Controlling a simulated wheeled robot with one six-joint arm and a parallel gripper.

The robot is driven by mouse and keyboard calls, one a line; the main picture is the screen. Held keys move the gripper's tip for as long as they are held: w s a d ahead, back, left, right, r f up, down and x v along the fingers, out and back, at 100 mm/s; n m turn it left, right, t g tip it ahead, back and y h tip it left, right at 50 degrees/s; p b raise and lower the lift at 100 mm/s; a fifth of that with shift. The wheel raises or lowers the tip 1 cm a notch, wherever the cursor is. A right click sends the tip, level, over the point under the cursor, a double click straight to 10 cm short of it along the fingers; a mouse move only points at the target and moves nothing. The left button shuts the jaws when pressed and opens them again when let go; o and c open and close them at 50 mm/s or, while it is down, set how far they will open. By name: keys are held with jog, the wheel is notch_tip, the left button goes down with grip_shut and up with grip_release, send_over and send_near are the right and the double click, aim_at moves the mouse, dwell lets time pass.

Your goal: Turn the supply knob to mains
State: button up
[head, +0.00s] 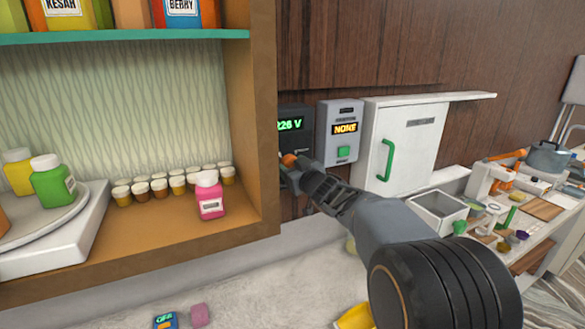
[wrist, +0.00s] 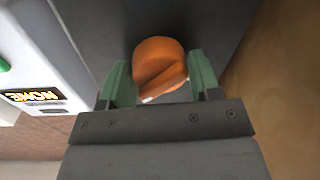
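The supply knob is orange, with a raised ridge and a small white mark, on a dark grey panel; it shows in the wrist view (wrist: 158,62) and, small, in the head view (head: 289,159). The ridge lies slanted in the wrist view, its right end higher. My gripper (wrist: 161,80) has its two green fingers on either side of the knob, close to its left and right edges. I cannot tell whether they press on it. In the head view my gripper (head: 300,168) reaches the knob from the lower right. Any position labels are hidden.
A dark meter (head: 291,125) reads 226 V above the knob. A grey box (head: 340,152) beside it shows NONE and has a green button. A white cabinet (head: 408,139) stands to the right. The brown shelf wall (head: 250,110) is close on the left.

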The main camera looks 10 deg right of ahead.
jog(key=c, duration=0.3)
jog(key=shift+c, duration=0.2)
jog(key=shift+n, duration=0.3)
jog(key=n+b, duration=0.2)
jog(key=shift+n, duration=0.4)
jog(key=n+b, duration=0.1)
jog(key=n, duration=0.3)
jog(key=shift+n+b, duration=0.3)
jog(key=shift+b, duration=0.05)
jog(key=n+b, duration=0.2)
jog(key=n, duration=0.3)
jog(key=shift+r+h, duration=0.1)
jog(key=shift+h, duration=0.2)
jog(key=shift+r+n+h+b, duration=0.15)
jog(key=shift+n+b, duration=0.2)
jog(key=shift+n, duration=0.7)
jog(key=shift+n+h+b, duration=0.15)
jog(key=shift+n+b, duration=0.2)
jog(key=shift+n, duration=0.7)
